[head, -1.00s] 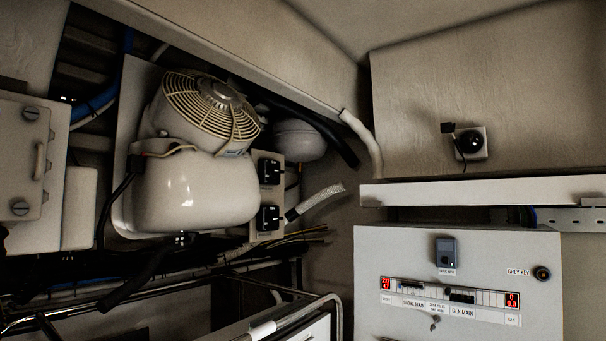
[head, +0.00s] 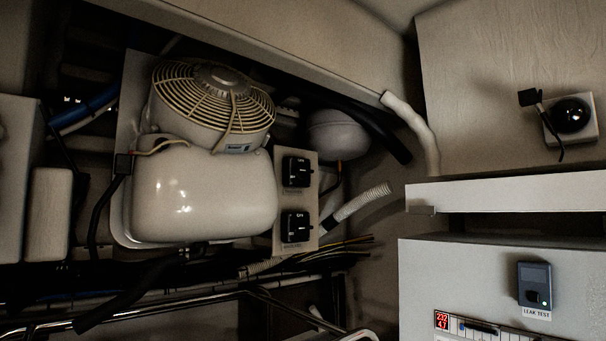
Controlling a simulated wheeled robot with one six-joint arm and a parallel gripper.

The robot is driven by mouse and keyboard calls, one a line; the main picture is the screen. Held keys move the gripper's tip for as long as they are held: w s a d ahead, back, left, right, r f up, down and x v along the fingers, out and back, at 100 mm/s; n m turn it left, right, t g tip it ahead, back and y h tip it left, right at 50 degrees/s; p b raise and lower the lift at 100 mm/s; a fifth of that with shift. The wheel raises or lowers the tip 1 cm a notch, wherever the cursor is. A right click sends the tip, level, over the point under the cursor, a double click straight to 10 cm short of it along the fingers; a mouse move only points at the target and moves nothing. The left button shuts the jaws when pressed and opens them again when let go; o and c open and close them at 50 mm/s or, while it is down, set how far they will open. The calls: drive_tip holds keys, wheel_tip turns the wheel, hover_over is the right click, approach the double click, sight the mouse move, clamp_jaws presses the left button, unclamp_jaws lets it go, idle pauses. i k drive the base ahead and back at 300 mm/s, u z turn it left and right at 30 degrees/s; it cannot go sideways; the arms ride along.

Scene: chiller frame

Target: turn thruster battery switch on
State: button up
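Two black rotary switches sit one above the other on a pale plate (head: 281,238) to the right of the white compressor. The upper switch (head: 297,171) and the lower switch (head: 296,226) each have a small label. The labels are too small to read, so I cannot tell which one is the thruster battery switch or whether either is on. My gripper is not in view.
The white compressor (head: 202,195) with its caged fan (head: 212,95) stands left of the switches. A ribbed hose (head: 360,202) and loose wires (head: 345,246) lie close on their right and below. A white shelf (head: 510,196) and a control panel (head: 440,270) stand at the right.

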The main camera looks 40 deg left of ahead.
sight(302, 172)
drive_tip(key=u, duration=0.5)
drive_tip(key=i, duration=0.7)
drive_tip(key=u, duration=0.7)
